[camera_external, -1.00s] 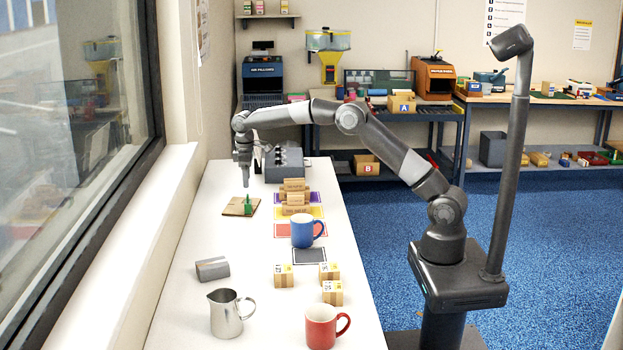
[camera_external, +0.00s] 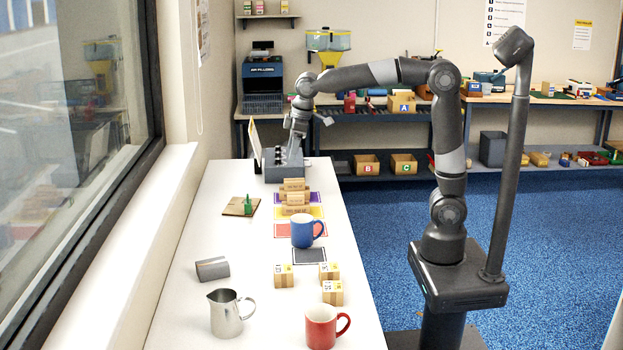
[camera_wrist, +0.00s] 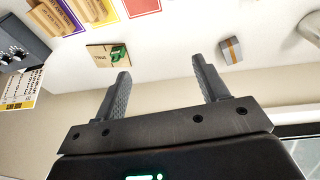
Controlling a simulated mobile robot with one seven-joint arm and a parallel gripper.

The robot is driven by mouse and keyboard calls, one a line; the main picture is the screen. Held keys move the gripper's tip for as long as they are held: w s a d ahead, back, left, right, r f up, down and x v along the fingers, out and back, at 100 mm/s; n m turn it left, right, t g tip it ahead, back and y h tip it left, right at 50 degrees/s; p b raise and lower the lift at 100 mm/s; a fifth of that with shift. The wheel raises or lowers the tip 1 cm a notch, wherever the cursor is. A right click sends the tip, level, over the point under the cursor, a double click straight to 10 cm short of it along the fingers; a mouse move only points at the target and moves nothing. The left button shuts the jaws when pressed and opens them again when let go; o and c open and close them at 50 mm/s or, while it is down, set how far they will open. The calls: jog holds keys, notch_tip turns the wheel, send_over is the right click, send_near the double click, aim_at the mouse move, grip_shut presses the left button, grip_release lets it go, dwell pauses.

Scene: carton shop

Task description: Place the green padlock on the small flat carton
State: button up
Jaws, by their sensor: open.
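The green padlock (camera_external: 248,204) rests on the small flat carton (camera_external: 234,211), towards its right side, on the white table near the window.
A grey box (camera_external: 272,171) stands at the table's far end. Brown cartons (camera_external: 294,196) stand on coloured mats beside a blue mug (camera_external: 303,232). A grey carton (camera_external: 212,268), a steel jug (camera_external: 228,318), a red mug (camera_external: 320,330) and small boxes (camera_external: 331,291) stand nearer.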

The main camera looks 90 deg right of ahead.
jog(key=s+a+f+t, duration=0.1)
jog(key=s+a+f, duration=0.2)
jog(key=s, duration=0.9)
jog(key=s+a+f+t+y, duration=0.1)
jog(key=s+a+f+t, duration=0.1)
jog(key=s+a, duration=0.5)
jog(key=shift+s+a+f, duration=0.2)
jog(key=shift+s+f, duration=0.25)
jog(key=shift+s, duration=2.7)
